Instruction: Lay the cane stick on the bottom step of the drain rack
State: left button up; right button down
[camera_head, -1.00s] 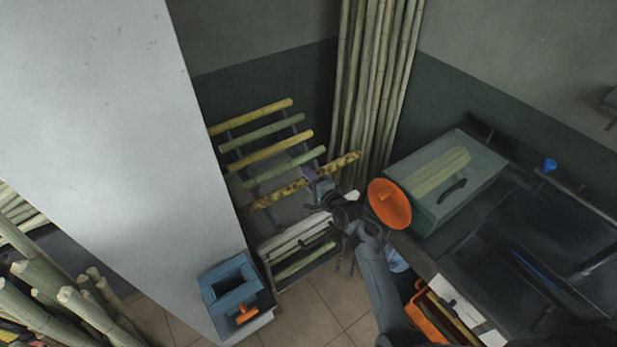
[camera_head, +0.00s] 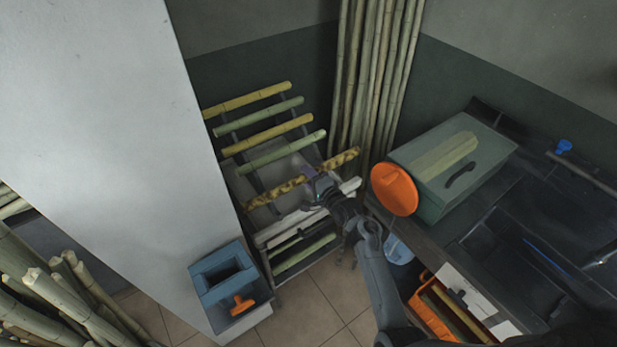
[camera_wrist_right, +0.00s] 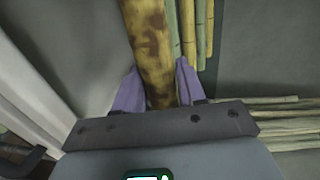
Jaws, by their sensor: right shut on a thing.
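The mottled yellow-brown cane stick (camera_head: 284,187) is held by my right gripper (camera_head: 318,181) in the head view. Whether the held stick touches the bottom step cannot be told. My left gripper is not in view.
A white-edged shelf (camera_head: 284,226) with more cane is below the rack. A blue box (camera_head: 222,274) stands at the lower left. The orange disc (camera_head: 394,189) and green box (camera_head: 452,163) are close to the right of my arm. Tall canes (camera_head: 372,80) stand behind.

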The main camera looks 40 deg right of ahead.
notch_tip(320, 180, down, 3)
jog(key=shift+r+b, duration=0.2)
jog(key=shift+b, duration=0.8)
jog(key=shift+f+b, duration=0.55)
jog(key=shift+f, duration=1)
jog(key=c, duration=0.6)
grip_release()
jog(key=shift+o, duration=0.4)
jog(key=shift+f, duration=0.15)
jog(key=o, duration=0.5)
jog(key=shift+c, duration=0.2)
jog(key=shift+o, duration=0.3)
jog(key=shift+f, duration=0.1)
